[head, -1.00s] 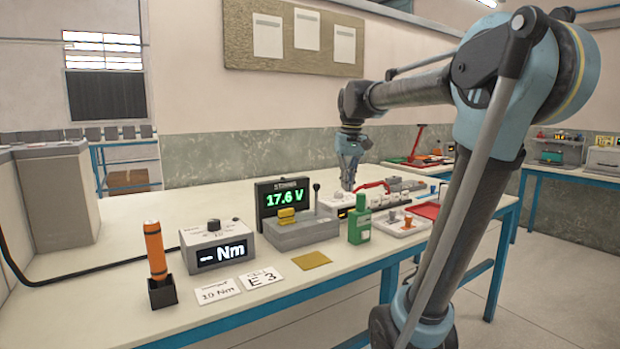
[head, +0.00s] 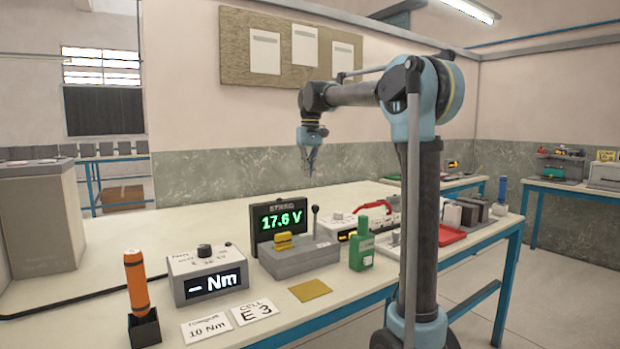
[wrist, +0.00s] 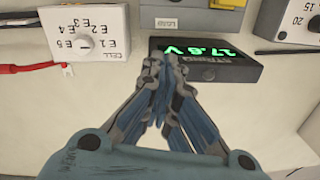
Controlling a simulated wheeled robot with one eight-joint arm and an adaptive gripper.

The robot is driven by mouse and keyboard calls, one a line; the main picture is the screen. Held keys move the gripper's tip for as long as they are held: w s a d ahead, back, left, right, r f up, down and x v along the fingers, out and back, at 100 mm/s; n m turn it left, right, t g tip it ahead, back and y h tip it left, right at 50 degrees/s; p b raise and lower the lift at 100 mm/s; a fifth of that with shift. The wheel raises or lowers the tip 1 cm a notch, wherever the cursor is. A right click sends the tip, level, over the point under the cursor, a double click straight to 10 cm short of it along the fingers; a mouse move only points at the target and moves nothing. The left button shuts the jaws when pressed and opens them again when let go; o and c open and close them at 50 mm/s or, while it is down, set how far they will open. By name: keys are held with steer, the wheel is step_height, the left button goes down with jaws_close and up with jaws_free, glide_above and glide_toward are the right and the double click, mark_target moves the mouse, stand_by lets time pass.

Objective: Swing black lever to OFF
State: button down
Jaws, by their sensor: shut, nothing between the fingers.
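The black lever (head: 315,222) stands upright, with a round knob, at the right end of a grey box (head: 301,260) in the head view. The lever itself does not show clearly in the wrist view, where the grey box (wrist: 190,21) with a LOAD label is cut by the top edge. A black display (head: 281,215) reading 17.6 V stands behind the box. It appears upside down in the wrist view (wrist: 240,72). My gripper (head: 308,176) is raised above the table behind the display, pointing down. In the wrist view its fingers (wrist: 162,66) are together and empty, overlapping the display's edge.
A white cell selector box (wrist: 85,32) with a red lead sits beside the display. A torque box (head: 206,272), an orange screwdriver (head: 136,284) in its holder and a green bottle (head: 361,246) stand along the front. The table's back left is clear.

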steer(key=s+d+f, duration=0.1)
steer(key=s+f, duration=0.3)
steer(key=f, duration=0.4)
steer(key=shift+f, duration=0.4)
steer(key=shift+s+d+r+t, duration=0.1)
steer(key=shift+s+d+t, duration=0.15)
steer(key=shift+s+t, duration=0.05)
